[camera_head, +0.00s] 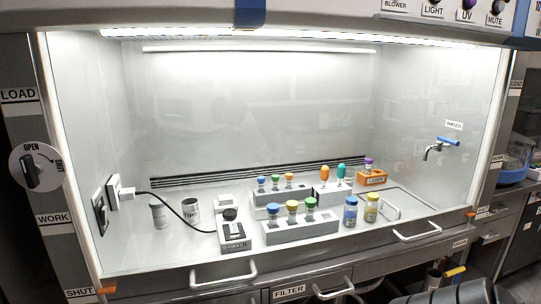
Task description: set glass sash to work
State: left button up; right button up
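The glass sash (255,110) appears to be down across the front of the lit cabinet. Orange markers sit beside the SHUT labels, one at the lower left (107,290) and one at the lower right (470,214). The WORK label (56,218) and the LOAD label (18,95) are higher on the left post. Two pale bar handles are along the front lower edge, a left handle (223,275) and a right handle (417,235). Neither gripper's fingers show. A dark shape at the bottom right may be part of my arm.
Inside stand racks of coloured-cap vials (300,229), blue and yellow bottles (351,211), cups (191,211), a corded device (231,232) and an orange holder (371,178). A tap (440,145) is on the right wall. An OPEN knob (36,168) is on the left post.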

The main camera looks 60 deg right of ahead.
aim_at(229, 269)
jog(key=z, duration=2.25)
